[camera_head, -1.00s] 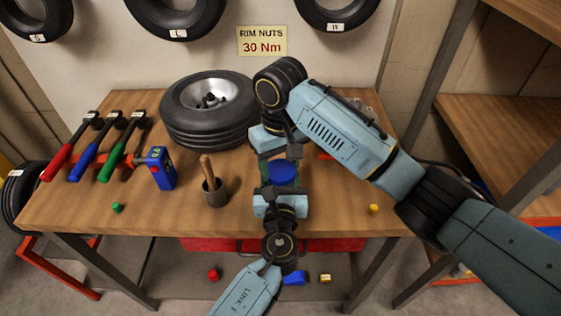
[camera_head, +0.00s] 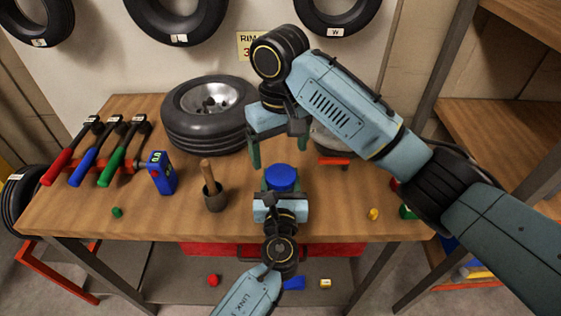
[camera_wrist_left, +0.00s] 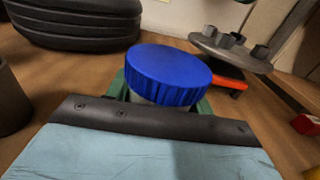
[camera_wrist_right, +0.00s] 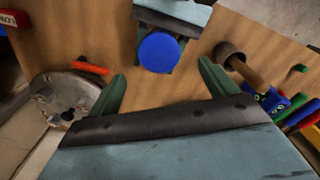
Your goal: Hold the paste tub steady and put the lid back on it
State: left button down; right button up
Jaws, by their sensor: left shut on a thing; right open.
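The paste tub (camera_wrist_left: 150,97) stands on the table with the blue lid (camera_head: 282,176) sitting on its top. The lid looks level in the left wrist view (camera_wrist_left: 168,73), and whether it is fully seated I cannot tell. My left gripper (camera_head: 281,187) is shut around the tub's body from the near side, its green fingers on either side. Most of the tub is hidden by the lid and gripper. My right gripper (camera_head: 279,146) is open and empty, raised above and behind the tub. In the right wrist view the lid (camera_wrist_right: 159,52) lies beyond its spread fingers, apart from them.
A wheel with a tyre (camera_head: 205,112) lies behind left. A brush in a dark pot (camera_head: 213,194) and a blue device (camera_head: 161,173) stand left of the tub. A metal hub (camera_wrist_right: 65,100) with an orange-red part (camera_head: 333,161) is behind right. Table left of the tub's front is mostly clear.

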notch_tip(320, 180, up, 6)
dwell(0.5)
pick_arm(q)
jog(key=c, duration=0.5)
grip_release()
jog(key=shift+s, duration=0.1)
jog(key=s, duration=1.3)
pick_arm(e)
jog(key=shift+r, duration=0.2)
pick_arm(q)
jog(key=shift+s, duration=0.1)
